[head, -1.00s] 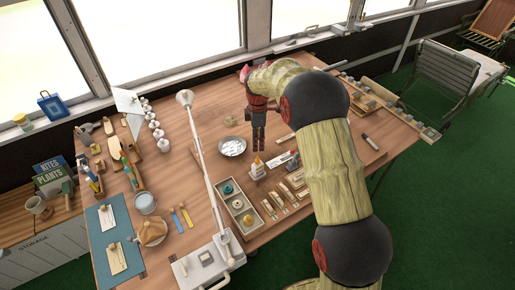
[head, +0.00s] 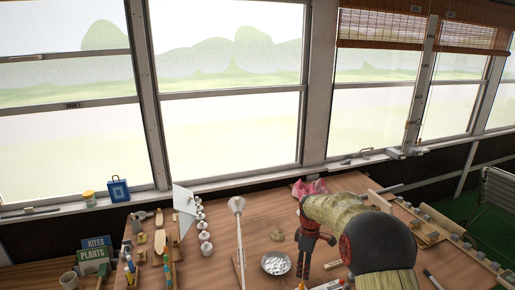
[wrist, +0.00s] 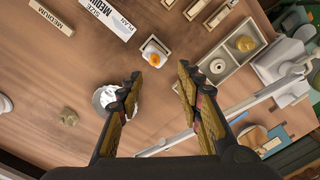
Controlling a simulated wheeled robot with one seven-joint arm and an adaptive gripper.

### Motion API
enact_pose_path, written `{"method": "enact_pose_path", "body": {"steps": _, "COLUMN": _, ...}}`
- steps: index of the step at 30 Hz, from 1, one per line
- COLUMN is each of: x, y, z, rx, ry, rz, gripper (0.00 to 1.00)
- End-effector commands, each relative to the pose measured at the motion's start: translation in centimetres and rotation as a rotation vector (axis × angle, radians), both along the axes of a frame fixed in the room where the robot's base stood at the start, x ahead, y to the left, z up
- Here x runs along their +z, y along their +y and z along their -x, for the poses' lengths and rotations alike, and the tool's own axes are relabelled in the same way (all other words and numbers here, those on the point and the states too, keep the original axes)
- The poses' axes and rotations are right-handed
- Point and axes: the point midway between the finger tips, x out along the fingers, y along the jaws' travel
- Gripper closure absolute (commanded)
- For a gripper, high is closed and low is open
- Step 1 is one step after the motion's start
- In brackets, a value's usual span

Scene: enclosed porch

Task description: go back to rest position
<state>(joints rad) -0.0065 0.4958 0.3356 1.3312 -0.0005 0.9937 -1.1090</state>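My gripper (head: 306,262) hangs fingers-down over the wooden worktable (head: 220,266), at the end of my arm. In the wrist view my gripper (wrist: 160,76) has its two fingers well apart with nothing held between them. A white glue bottle with an orange tip (wrist: 153,52) stands on the table beyond the fingertips. A metal bowl with white pieces (head: 275,263) sits left of my gripper in the head view. In the wrist view the left finger partly hides this bowl (wrist: 103,98).
A white lamp arm (head: 238,230) rises left of my gripper. A compartment tray (wrist: 220,68) and labelled pieces (wrist: 107,17) lie on the table. Small white pots (head: 205,236) line the left side. Windows (head: 230,130) stand behind. Bare wood surrounds a small tan lump (head: 277,235).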

Motion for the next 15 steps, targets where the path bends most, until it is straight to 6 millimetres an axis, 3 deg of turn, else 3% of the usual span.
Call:
{"method": "enact_pose_path", "body": {"steps": 2, "x": -1.3, "y": 0.0, "z": 1.9, "rx": -0.097, "ry": 0.034, "rz": 0.004, "gripper": 0.64}}
{"method": "enact_pose_path", "body": {"steps": 6, "x": -0.8, "y": 0.0, "z": 5.0, "rx": -0.277, "ry": 0.057, "rz": 0.013, "gripper": 0.64}}
{"method": "enact_pose_path", "body": {"steps": 15, "x": 4.7, "y": -0.1, "z": 13.0, "rx": -0.644, "ry": 0.029, "rz": 0.019, "gripper": 0.64}}
